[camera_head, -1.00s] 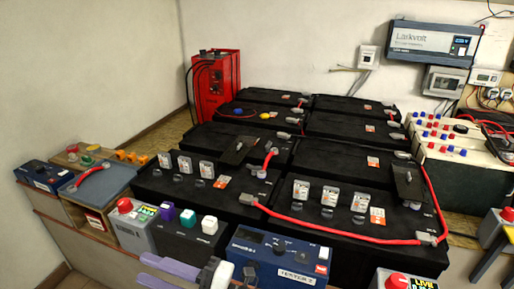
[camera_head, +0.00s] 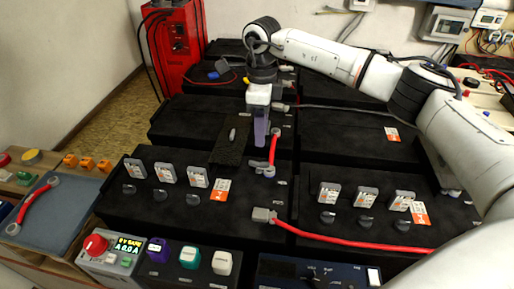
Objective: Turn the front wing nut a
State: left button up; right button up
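My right gripper (camera_head: 261,143) hangs over the battery tops from the white arm, its purple fingers pointing down. It is seen side-on, so the gap between its fingers does not show. The cable's lower lug (camera_head: 267,171) sits on the front left battery (camera_head: 140,211). I cannot clearly make out a wing nut; the fingers hide part of the terminal area. My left gripper is not in view.
A long red cable (camera_head: 350,245) runs right from a grey lug (camera_head: 263,215). Upright labelled caps (camera_head: 165,173) stand on the front batteries. A red-knobbed meter (camera_head: 110,252) and a blue tester (camera_head: 290,271) are in front. A red cabinet (camera_head: 174,47) stands behind.

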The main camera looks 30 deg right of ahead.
aim_at(261, 163)
notch_tip(261, 163, down, 10)
jog(key=shift+s, duration=0.15)
dwell(0.3)
jog(key=shift+c, duration=0.3)
grip_shut()
